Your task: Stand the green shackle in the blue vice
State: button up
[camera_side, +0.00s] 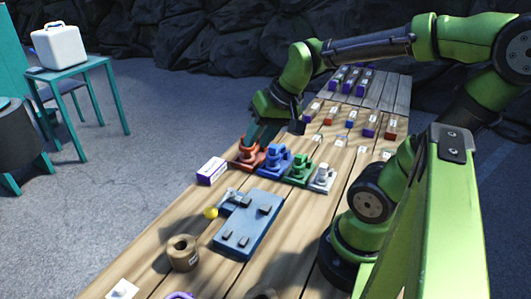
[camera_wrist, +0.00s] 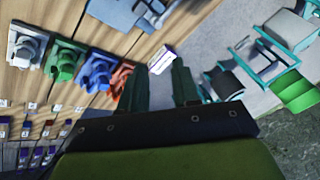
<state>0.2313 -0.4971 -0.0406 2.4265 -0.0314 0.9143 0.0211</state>
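A green piece (camera_side: 298,172), which looks like the green shackle, sits in a row on the wooden bench between a blue piece (camera_side: 274,160) and a grey one. It also shows in the wrist view (camera_wrist: 66,63). A blue plate fixture (camera_side: 246,232) with a lever and yellow knob, apparently the blue vice, lies in front of the row; part of it shows in the wrist view (camera_wrist: 118,12). My gripper (camera_side: 256,136) is above the far left of the row, near the red piece (camera_side: 248,156). In the wrist view its fingers (camera_wrist: 160,88) are apart with nothing between them.
A purple-and-white box (camera_side: 212,170) stands at the bench's left edge beside the red piece. A brown spool (camera_side: 183,253) stands left of the blue fixture. Rows of small coloured boxes (camera_side: 352,118) fill the far bench. A teal table (camera_side: 95,65) with a white case stands off the bench.

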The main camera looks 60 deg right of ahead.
jog(key=d+f+m+g, duration=0.3)
jog(key=d+f+m, duration=0.15)
jog(key=d, duration=0.55)
jog(key=m+g, duration=0.2)
jog(key=m, duration=0.4)
send_near(302, 165)
jog(key=shift+h, duration=0.3)
jog(key=d, duration=0.1)
jog(key=w+d, duration=0.1)
jog(key=d+f, duration=0.1)
jog(key=d, duration=0.1)
jog(key=shift+w+f, duration=0.1)
jog(key=shift+w, duration=0.05)
jog(key=shift+r, duration=0.2)
jog(key=shift+m, duration=0.25)
jog(key=shift+w+a+f, duration=0.1)
jog(key=shift+f, duration=3.9)
grip_shut()
jog(key=shift+r, duration=0.1)
jog(key=shift+r, duration=2.45)
